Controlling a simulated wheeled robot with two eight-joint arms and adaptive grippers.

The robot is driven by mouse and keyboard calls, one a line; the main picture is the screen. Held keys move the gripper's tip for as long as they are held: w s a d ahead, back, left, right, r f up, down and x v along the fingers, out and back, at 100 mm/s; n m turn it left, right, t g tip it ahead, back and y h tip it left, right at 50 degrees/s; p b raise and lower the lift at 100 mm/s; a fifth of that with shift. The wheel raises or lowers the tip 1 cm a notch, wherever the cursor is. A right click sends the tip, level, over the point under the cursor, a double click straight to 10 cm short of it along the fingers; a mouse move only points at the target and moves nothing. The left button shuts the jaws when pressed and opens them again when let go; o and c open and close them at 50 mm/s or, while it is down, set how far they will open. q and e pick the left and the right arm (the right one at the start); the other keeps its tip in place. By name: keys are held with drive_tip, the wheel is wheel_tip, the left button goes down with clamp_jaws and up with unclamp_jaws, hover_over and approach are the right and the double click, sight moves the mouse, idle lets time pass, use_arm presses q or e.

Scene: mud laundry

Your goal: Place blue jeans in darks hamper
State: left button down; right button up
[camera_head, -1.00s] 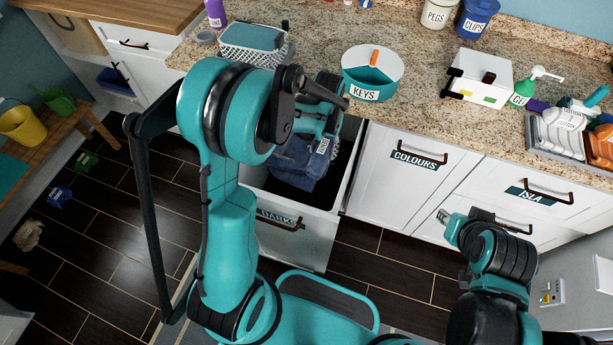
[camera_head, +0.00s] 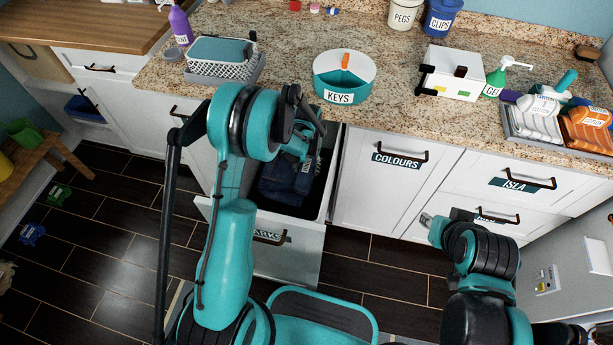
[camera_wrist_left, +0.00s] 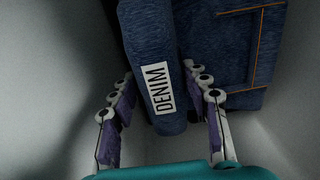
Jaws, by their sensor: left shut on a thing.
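The blue jeans (camera_head: 283,186), a folded dark denim bundle, are inside the pulled-out darks hamper (camera_head: 293,258), a white drawer whose label is partly covered by my left arm. My left gripper (camera_head: 303,160) reaches down into the drawer opening and is shut on the jeans. In the left wrist view, the jeans (camera_wrist_left: 150,50) show a white DENIM tag between the two fingers (camera_wrist_left: 165,110), with pale drawer walls around. Whether the jeans touch the drawer floor is unclear. My right gripper (camera_head: 432,222) is in front of the right-hand cabinets, apart from the jeans; its finger state is unclear.
The COLOURS drawer (camera_head: 390,185) is closed, just right of the open one. On the granite counter above stand the KEYS bowl (camera_head: 343,90), a basket (camera_head: 222,68), a white box (camera_head: 452,75) and a green pump bottle (camera_head: 493,80).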

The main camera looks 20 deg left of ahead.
use_arm(q)
wheel_tip(320, 180, down, 4)
drive_tip(key=shift+f+b, duration=0.2)
drive_tip(key=shift+b, duration=0.65)
drive_tip(key=shift+r, duration=0.1)
drive_tip(key=c, duration=0.8)
unclamp_jaws()
drive_tip(key=shift+o, duration=0.2)
